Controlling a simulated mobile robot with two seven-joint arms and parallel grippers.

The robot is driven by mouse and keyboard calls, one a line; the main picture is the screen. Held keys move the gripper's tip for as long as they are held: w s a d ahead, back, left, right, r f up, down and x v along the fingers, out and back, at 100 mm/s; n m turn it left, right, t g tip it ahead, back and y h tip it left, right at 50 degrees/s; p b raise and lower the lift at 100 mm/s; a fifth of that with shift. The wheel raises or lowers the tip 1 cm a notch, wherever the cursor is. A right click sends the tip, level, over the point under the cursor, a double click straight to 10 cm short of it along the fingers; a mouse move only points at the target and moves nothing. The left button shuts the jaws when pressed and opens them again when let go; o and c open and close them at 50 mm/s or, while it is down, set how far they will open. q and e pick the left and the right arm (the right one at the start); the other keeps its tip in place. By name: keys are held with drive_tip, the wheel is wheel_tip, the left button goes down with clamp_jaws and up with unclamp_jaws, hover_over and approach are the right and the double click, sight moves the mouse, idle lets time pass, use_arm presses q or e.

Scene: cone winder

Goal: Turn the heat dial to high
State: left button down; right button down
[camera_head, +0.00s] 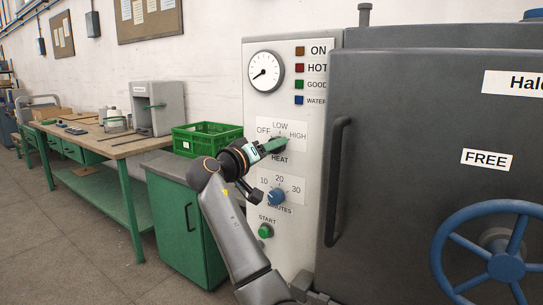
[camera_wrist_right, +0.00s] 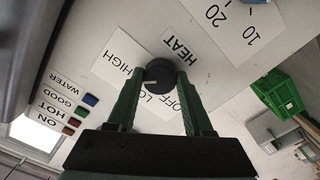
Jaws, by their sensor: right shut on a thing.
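The heat dial (camera_head: 280,144) is a dark round knob on the light control panel, with OFF, LOW and HIGH lettered around it. My right gripper (camera_head: 272,146) reaches it from the left, its green fingers at the knob and partly hiding it. In the right wrist view the dial (camera_wrist_right: 159,76) sits between the two fingertips (camera_wrist_right: 158,78), which are shut on its sides. Its short white mark there points to the side between LOW and HIGH; the exact setting is hard to tell. My left gripper is not in view.
Below the heat dial are a blue minutes dial (camera_head: 277,197) and a green start button (camera_head: 265,231). A gauge (camera_head: 264,72) is above. A dark door (camera_head: 400,130) with a vertical handle (camera_head: 337,180) stands right; a green cabinet (camera_head: 186,218) stands left.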

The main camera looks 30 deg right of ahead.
drive_tip(key=m+b, duration=0.1)
drive_tip(key=m, duration=0.2)
idle(0.5)
drive_tip(key=shift+c, duration=1.5)
unclamp_jaws()
